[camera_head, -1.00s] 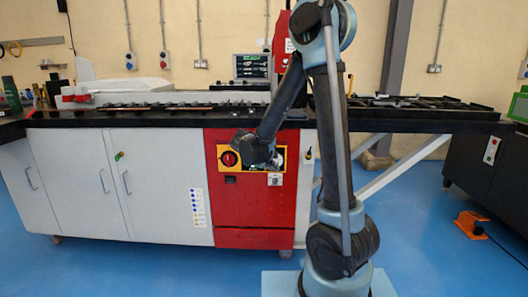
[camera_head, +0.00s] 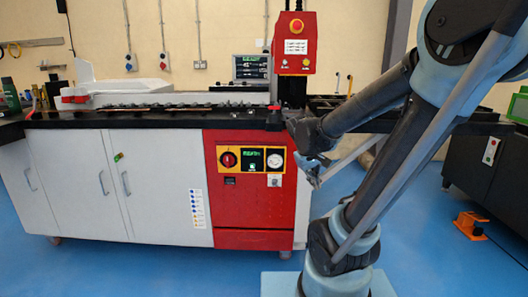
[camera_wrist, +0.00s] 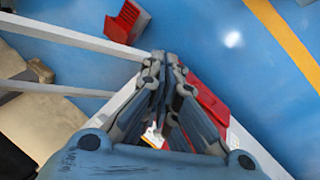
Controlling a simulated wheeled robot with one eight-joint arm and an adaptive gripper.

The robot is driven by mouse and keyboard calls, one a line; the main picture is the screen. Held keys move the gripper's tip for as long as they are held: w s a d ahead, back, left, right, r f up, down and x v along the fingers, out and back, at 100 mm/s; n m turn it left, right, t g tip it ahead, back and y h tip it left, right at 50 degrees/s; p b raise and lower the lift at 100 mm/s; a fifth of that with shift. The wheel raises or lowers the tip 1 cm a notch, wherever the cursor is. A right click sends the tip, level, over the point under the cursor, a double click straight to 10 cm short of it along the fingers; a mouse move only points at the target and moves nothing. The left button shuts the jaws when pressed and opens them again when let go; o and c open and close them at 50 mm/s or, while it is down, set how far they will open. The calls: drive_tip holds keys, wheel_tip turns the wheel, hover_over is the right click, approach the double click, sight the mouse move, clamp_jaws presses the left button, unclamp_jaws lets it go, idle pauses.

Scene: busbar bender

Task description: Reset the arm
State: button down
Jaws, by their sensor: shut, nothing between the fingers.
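My arm stands at the right in the head view, folded, its forearm reaching left. My gripper (camera_head: 312,172) is at the right edge of the machine's red front panel (camera_head: 255,205), apart from the controls. In the wrist view, my gripper's fingers (camera_wrist: 163,60) come together at the tips with nothing held. The black and yellow control panel shows a red rotary switch (camera_head: 228,159), a lit green display (camera_head: 250,158) and a round gauge (camera_head: 275,160).
The machine's white cabinet (camera_head: 80,180) and black worktop (camera_head: 130,118) extend left. A red head with an emergency stop button (camera_head: 296,27) rises above. An orange foot pedal (camera_head: 470,224) lies on the blue floor at right. The floor in front of the cabinet is clear.

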drive_tip(key=s+f+m+g+y, duration=0.1)
drive_tip(key=s+f+m+y, duration=0.2)
drive_tip(key=s, duration=1.2)
drive_tip(key=shift+s+d+f+m, duration=0.15)
drive_tip(key=shift+d+f+m, duration=0.1)
drive_tip(key=shift+f+m, duration=0.5)
drive_tip(key=shift+f, duration=0.1)
drive_tip(key=shift+w+f, duration=0.2)
drive_tip(key=shift+w, duration=0.2)
drive_tip(key=shift+s, duration=0.1)
